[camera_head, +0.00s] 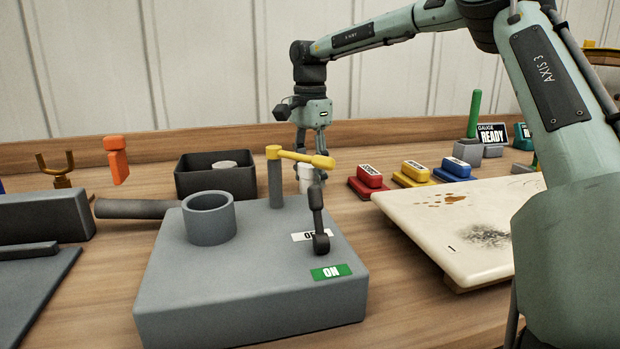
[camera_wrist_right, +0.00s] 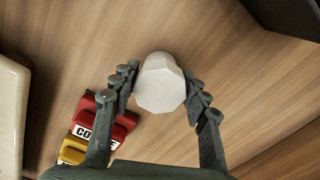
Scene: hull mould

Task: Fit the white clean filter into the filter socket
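The white filter (camera_head: 305,184) stands on the table behind the grey block, partly hidden by the yellow lever. In the right wrist view its pale faceted top (camera_wrist_right: 161,84) lies between the fingertips. My right gripper (camera_head: 312,150) points down just over the filter, its fingers spread on either side; I see no clear grip. The round grey cup (camera_head: 209,222), which looks like the filter socket, sits on the grey block (camera_head: 240,290) with a dark handle or pipe at its left; its inside looks empty. My left gripper is not in view.
A yellow lever (camera_head: 300,156) on a post and a black lever (camera_head: 318,215) by ON/OFF labels rise from the block near the filter. A dark bin (camera_head: 217,182) holds a grey round piece. Red, yellow and blue blocks and a stained white board (camera_head: 450,225) stand right.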

